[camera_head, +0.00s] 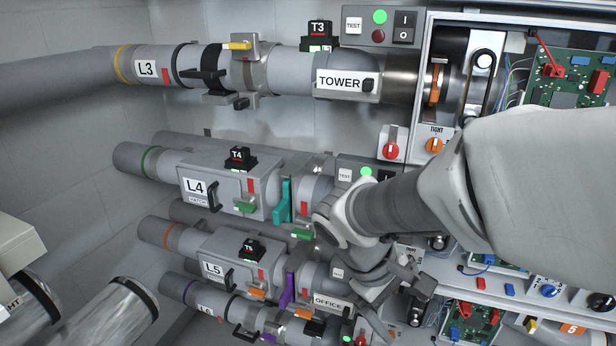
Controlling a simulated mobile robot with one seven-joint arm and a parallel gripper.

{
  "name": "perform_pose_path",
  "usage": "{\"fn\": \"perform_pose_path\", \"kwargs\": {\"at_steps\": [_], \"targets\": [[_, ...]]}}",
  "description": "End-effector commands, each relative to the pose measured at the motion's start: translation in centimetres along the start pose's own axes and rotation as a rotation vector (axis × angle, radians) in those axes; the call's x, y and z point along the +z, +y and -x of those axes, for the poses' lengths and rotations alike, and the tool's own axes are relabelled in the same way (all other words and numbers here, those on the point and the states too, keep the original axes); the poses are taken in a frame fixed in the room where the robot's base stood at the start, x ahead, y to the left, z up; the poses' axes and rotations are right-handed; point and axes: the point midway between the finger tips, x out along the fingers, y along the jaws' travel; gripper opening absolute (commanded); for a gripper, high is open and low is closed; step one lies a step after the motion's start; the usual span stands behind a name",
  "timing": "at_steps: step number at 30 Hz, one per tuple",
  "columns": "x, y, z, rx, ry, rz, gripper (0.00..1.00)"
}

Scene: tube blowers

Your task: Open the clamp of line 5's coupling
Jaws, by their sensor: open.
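Line 5's grey pipe carries an L5 label (212,269), a black T5 box (253,250), an orange lever (257,294), an upright purple handle (288,290) and an OFFICE label (328,301). I cannot tell which part is its coupling clamp. The right end of the line is partly hidden behind my wrist and gripper. My gripper (399,308) is open, its fingers apart, in front of the right end of line 5 and close to the cabinet. Nothing shows between the fingers. Whether a finger touches anything cannot be told.
Line 4 (195,187), with a teal handle (286,200), runs just above. Line 6 (210,307) runs close below. Line 3 (146,69) is higher up. An open cabinet (424,85) with circuit boards is at the right. Clear pipe ends (118,315) stand at lower left.

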Motion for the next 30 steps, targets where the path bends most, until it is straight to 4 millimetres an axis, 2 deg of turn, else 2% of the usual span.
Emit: {"fn": "perform_pose_path", "kwargs": {"at_steps": [1, 3, 11, 17, 23, 30], "targets": [[-1.3, -0.7, -1.7, 0.039, -0.041, 0.068, 0.97], [-2.8, -1.2, -3.1, 0.102, -0.091, 0.156, 0.97], [-9.2, -3.6, -8.1, 0.368, -0.243, 0.48, 0.97], [-14.8, -7.0, -11.8, 0.604, -0.327, 0.727, 0.97], [-20.4, -12.0, -15.7, 0.864, -0.376, 0.969, 0.97], [-26.0, -19.9, -20.7, 1.191, -0.388, 1.247, 0.97]]}}
